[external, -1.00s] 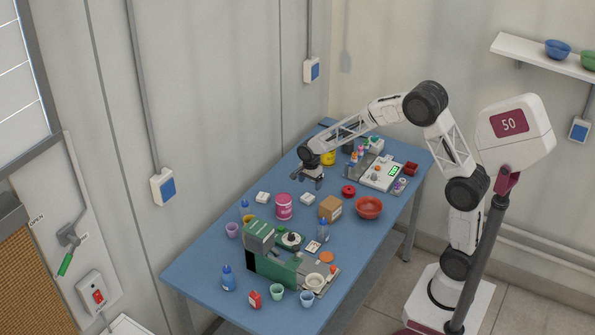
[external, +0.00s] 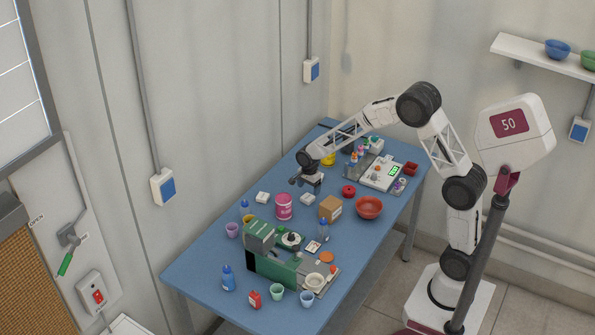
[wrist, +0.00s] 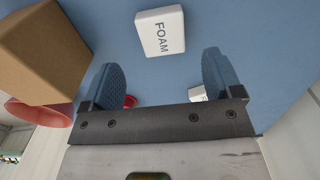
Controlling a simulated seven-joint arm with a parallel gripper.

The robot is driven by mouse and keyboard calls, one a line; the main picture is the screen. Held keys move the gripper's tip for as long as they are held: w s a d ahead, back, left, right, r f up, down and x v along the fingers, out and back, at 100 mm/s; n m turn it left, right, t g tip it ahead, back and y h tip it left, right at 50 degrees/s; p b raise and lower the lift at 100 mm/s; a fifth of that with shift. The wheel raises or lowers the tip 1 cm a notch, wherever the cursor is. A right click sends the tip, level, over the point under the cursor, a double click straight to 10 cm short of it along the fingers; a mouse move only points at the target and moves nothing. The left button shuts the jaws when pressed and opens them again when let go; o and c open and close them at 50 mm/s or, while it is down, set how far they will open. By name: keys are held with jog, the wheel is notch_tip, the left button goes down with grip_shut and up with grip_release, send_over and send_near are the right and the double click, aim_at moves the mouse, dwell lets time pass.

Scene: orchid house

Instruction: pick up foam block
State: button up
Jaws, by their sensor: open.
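The foam block is a small white block marked FOAM in the wrist view (wrist: 160,32), lying on the blue table ahead of the fingertips. In the external view, the white block (external: 308,198) just below my gripper appears to be it. My gripper (external: 307,183) hangs over the table, pointing down. In the wrist view, its two blue fingers (wrist: 162,72) are spread wide with nothing between them. The block is apart from both fingers.
A cardboard box (external: 330,208) and a red bowl (external: 369,207) stand close by. A pink tub (external: 284,206), another white block (external: 263,197) and a red round item (external: 349,190) are also near. A green machine (external: 275,262) stands at the table's front.

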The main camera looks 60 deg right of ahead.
aim_at(308, 196)
jog(key=shift+w+f, duration=0.2)
jog(key=shift+f, duration=2.4)
jog(key=c, duration=1)
